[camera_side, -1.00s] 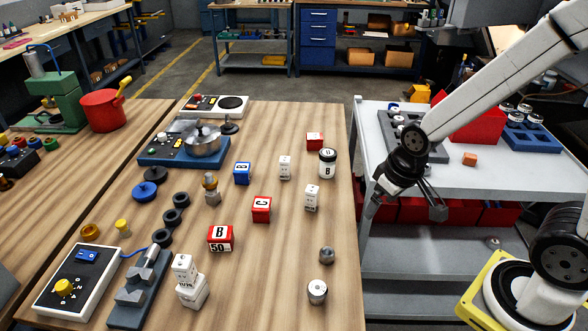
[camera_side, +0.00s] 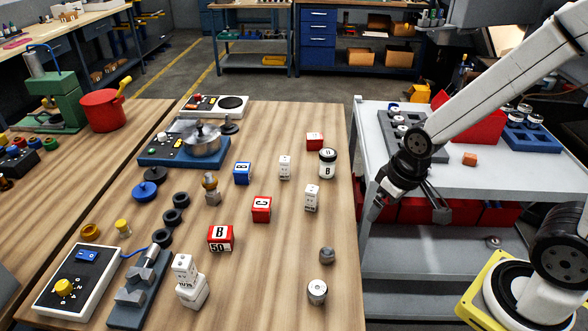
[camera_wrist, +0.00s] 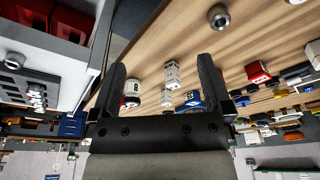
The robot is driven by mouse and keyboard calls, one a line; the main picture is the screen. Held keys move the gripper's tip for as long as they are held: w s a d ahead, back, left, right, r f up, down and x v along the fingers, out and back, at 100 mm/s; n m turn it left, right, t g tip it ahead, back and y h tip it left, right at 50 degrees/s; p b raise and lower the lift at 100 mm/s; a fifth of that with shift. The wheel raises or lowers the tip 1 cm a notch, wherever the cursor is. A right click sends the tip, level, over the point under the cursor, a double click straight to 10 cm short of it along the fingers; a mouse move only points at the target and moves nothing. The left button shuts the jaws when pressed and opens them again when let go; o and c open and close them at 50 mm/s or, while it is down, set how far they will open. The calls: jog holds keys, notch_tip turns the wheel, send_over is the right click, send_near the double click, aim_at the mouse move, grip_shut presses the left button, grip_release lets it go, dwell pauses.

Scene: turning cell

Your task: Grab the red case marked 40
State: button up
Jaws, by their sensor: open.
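Several red cases stand on the wooden table in the side view. One (camera_side: 314,141) is at the back right beside the black-and-white jar; its mark is too small to read. Another red case (camera_side: 261,209) near the middle shows a C, and a red case (camera_side: 220,238) nearer the front shows B 50. I cannot read a 40 on any of them. My gripper (camera_side: 408,208) is open and empty, off the table's right edge in front of the grey cart. In the wrist view its fingers (camera_wrist: 161,80) are spread wide, touching nothing. A red case (camera_wrist: 257,72) shows right of them.
The jar (camera_side: 327,163), white boxes (camera_side: 285,167) and a blue case (camera_side: 242,173) stand near the red cases. Metal parts (camera_side: 317,291) sit at the front right. The grey cart (camera_side: 458,177) stands right of the table. The table's right strip is mostly clear.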

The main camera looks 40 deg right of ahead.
jog(key=shift+r, duration=0.1)
notch_tip(320, 180, up, 5)
jog(key=n+t+h, duration=0.7)
jog(key=n+h, duration=0.2)
jog(key=n, duration=1.8)
send_over(259, 211)
jog(key=s+a, duration=0.3)
notch_tip(259, 211, down, 14)
jog(key=shift+w+r, duration=0.1)
jog(key=shift+f+h, duration=0.3)
jog(key=shift+f, duration=0.1)
jog(key=shift+x, duration=1.3)
jog(key=shift+d, duration=0.1)
